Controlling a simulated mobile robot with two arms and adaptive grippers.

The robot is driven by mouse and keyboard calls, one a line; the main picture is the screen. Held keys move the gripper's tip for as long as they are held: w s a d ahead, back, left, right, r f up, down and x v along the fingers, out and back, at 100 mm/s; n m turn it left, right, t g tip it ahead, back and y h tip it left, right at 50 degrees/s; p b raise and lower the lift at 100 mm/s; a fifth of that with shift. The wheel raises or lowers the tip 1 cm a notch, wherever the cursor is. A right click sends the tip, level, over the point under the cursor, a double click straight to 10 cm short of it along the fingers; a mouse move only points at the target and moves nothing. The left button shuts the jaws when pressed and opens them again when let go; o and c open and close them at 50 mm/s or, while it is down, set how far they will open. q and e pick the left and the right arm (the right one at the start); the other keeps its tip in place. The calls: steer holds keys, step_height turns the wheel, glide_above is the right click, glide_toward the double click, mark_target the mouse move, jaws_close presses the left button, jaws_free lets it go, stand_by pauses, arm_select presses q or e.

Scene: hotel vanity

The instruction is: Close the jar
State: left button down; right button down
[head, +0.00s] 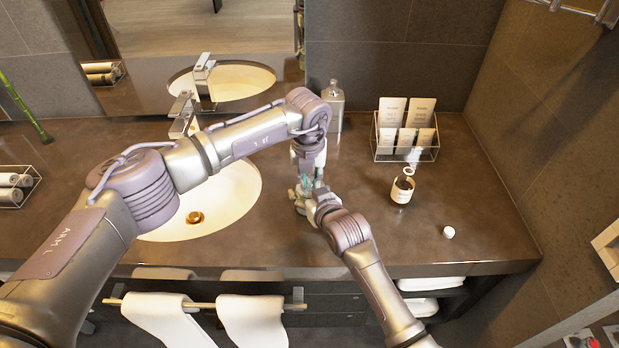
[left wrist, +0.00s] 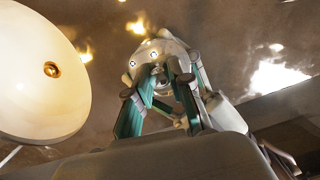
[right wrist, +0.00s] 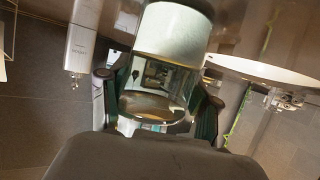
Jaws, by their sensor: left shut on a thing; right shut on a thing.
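The jar (right wrist: 172,35) shows in the right wrist view, upside down, as a pale round body with a shiny, mirror-like part (right wrist: 158,90) beside it. My right gripper (head: 312,192) is shut on the jar from the side, its fingers on either side of the shiny part. My left gripper (head: 307,182) comes down from above and is shut at the jar's top; in the left wrist view its teal fingers (left wrist: 155,85) close in there. The lid is largely hidden by the fingers, and its exact seating cannot be told. In the head view the grippers cover most of the jar.
The sink (head: 228,205) lies left of the grippers. A grey pump bottle (head: 335,103) stands behind them. The right front counter is largely clear.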

arm_select(q)
steer(key=shift+a+f, duration=0.55)
steer(key=shift+f, duration=0.25)
arm_select(e)
steer(key=shift+a+r, duration=0.15)
steer(key=shift+r, duration=0.4)
arm_select(q)
steer(key=c, duration=1.4)
jaws_free()
arm_select(e)
steer(key=shift+w, duration=0.1)
arm_select(q)
steer(key=shift+o, duration=0.2)
arm_select(e)
steer(key=shift+d, duration=0.2)
steer(key=shift+w+d+t, duration=0.15)
steer(key=shift+t, duration=0.15)
arm_select(q)
step_height(320, 180, up, 4)
steer(key=shift+s+f, duration=0.15)
steer(key=shift+f, duration=0.05)
arm_select(e)
steer(key=shift+f, duration=0.2)
arm_select(q)
steer(key=shift+d+r, duration=0.25)
steer(key=shift+r, duration=0.15)
arm_select(e)
steer(key=shift+f, duration=0.1)
arm_select(q)
steer(key=shift+c, duration=1.2)
